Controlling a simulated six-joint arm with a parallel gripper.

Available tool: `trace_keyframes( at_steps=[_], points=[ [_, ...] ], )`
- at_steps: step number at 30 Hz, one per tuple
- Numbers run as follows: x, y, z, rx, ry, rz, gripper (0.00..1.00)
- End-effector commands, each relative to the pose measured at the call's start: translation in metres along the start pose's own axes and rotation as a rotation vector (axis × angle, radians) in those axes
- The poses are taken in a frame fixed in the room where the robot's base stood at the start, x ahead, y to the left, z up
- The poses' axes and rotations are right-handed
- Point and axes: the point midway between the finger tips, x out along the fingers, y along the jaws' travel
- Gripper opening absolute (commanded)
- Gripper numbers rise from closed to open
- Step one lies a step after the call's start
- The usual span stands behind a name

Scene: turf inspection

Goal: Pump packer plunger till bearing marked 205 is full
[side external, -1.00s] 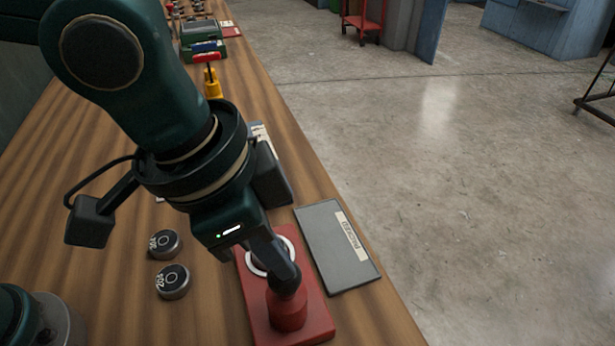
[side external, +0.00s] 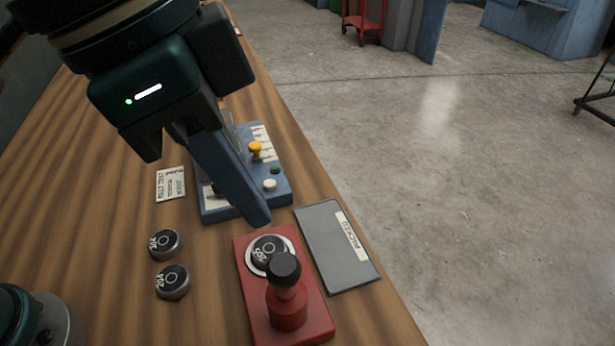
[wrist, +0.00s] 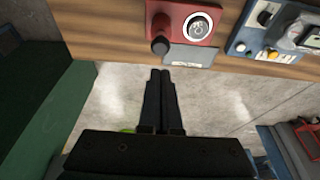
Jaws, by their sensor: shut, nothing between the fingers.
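The red packer (side external: 318,322) stands on the bench, with its plunger upright and its black knob (side external: 284,268) raised above the red body. A dark bearing (side external: 267,249) sits in the packer's pale ring; its label looks like 205 but is small and angled. My gripper (side external: 257,217) is shut and empty, in the air above and behind the packer, clear of the knob. In the wrist view my closed fingertips (wrist: 160,73) point toward the packer (wrist: 180,10) and the knob (wrist: 160,46). The grease level inside the bearing cannot be made out.
Two loose bearings, one (side external: 164,244) behind the other (side external: 172,281), lie left of the packer. A grey tray labelled PACKED (side external: 320,240) lies to its right. A blue device (side external: 283,195) with a yellow knob and buttons stands behind. A paper card (side external: 171,184) lies left of it.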

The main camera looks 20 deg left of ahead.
Motion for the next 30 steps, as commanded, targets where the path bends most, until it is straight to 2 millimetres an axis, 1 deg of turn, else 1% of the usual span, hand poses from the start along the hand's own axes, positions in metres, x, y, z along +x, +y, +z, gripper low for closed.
trace_keyframes(
  at_steps=[1,4,11,16,30],
  points=[
    [-0.009,0.000,-0.002,0.001,0.005,0.000,0.00],
    [-0.024,0.000,-0.001,0.001,0.004,0.000,0.00],
    [-0.041,0.000,-0.001,0.001,0.002,0.000,0.00],
    [-0.045,0.000,0.000,0.000,0.000,0.000,0.00],
    [-0.044,0.000,0.000,0.000,0.000,0.000,0.00]
  ],
)
